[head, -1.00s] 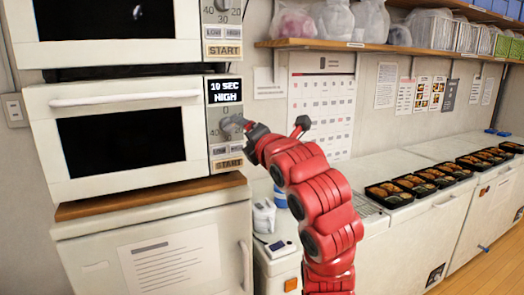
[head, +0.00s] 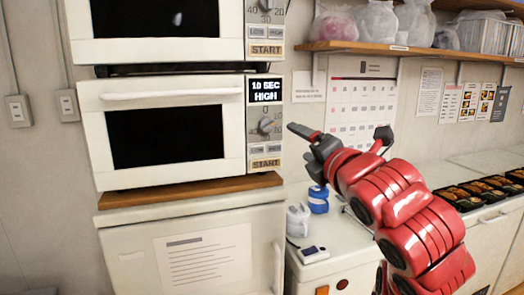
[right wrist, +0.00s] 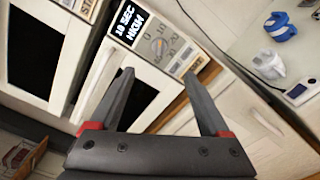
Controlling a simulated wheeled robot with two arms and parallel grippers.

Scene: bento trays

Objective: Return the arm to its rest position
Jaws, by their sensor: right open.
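My right arm (head: 405,205) is red and bent, coming up from the lower right in the head view. Its right gripper (head: 306,143) is off the lower microwave's front, just right of its control panel. In the right wrist view the two dark fingers of the right gripper (right wrist: 160,82) are spread with nothing between them. The lower microwave (head: 90,150) has its door shut, and its display (head: 265,90) reads 10 SEC HIGH. Its knob (head: 266,125) is clear of the fingers. My left gripper is not in view.
A second microwave (head: 85,50) sits above. A white cabinet (head: 130,230) stands below. Blue and white small items (head: 318,200) rest on the counter near my forearm. Filled bento trays (head: 455,197) are at the right, under a wooden shelf (head: 420,51).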

